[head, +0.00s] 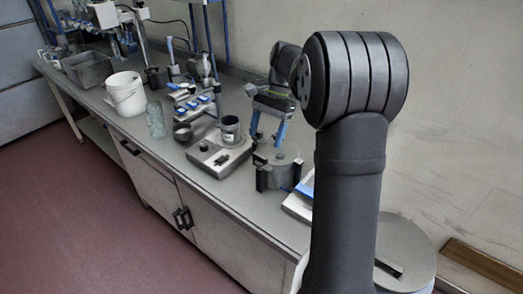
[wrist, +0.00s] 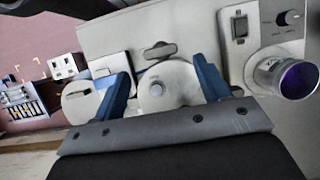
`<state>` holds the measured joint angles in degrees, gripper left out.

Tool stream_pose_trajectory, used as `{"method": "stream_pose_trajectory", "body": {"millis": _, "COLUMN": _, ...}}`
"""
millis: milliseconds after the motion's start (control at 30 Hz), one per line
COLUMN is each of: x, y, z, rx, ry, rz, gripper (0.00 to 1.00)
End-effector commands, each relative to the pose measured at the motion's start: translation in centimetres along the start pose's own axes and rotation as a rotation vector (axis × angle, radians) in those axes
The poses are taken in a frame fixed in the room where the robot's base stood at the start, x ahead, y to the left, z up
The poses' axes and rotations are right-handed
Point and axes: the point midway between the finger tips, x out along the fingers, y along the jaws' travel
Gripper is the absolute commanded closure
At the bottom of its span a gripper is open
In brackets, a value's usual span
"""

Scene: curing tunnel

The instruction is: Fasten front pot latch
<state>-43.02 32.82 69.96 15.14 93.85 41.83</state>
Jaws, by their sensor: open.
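The grey round pot (head: 276,168) stands on the bench with its lid on. Dark latch parts show on its sides in the head view. In the wrist view the pale lid (wrist: 178,78) with a round knob lies between my fingers. A dark latch (wrist: 160,50) sits at the lid's upper edge, on the side towards the bench front. I cannot tell whether it is fastened. My gripper (head: 268,132) is above the pot, its blue fingers pointing down, open and empty. In the wrist view my gripper (wrist: 164,85) has one finger on each side of the lid.
A hotplate (head: 218,158) with a dark jar (head: 231,130) on it stands left of the pot. A small bowl (head: 183,132), a clear bottle (head: 156,120) and a white bucket (head: 126,94) stand farther left. The wall runs close behind the bench.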

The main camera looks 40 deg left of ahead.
Motion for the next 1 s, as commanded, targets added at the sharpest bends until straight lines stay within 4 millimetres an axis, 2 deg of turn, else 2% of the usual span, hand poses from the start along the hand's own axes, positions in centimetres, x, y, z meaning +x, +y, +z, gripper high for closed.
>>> {"method": "stream_pose_trajectory", "body": {"millis": 100, "x": 2.4, "y": 0.0, "z": 0.1, "rx": -0.001, "ry": -0.002, "rz": 0.002, "gripper": 0.31}}
{"method": "stream_pose_trajectory", "body": {"millis": 300, "x": 5.0, "y": 0.0, "z": 0.0, "rx": -0.002, "ry": 0.000, "rz": 0.000, "gripper": 0.31}}
{"method": "stream_pose_trajectory", "body": {"millis": 433, "x": 5.7, "y": 0.0, "z": 0.0, "rx": -0.002, "ry": 0.001, "rz": -0.001, "gripper": 0.31}}
{"method": "stream_pose_trajectory", "body": {"millis": 700, "x": 5.8, "y": 0.0, "z": 0.0, "rx": -0.002, "ry": 0.002, "rz": -0.001, "gripper": 0.31}}
{"method": "stream_pose_trajectory", "body": {"millis": 733, "x": 5.8, "y": 0.0, "z": 0.0, "rx": -0.002, "ry": 0.001, "rz": -0.001, "gripper": 0.33}}
{"method": "stream_pose_trajectory", "body": {"millis": 933, "x": 5.8, "y": 0.0, "z": 0.0, "rx": -0.002, "ry": 0.001, "rz": -0.001, "gripper": 0.72}}
{"method": "stream_pose_trajectory", "body": {"millis": 1000, "x": 5.8, "y": 0.0, "z": 0.0, "rx": -0.002, "ry": 0.001, "rz": -0.001, "gripper": 0.76}}
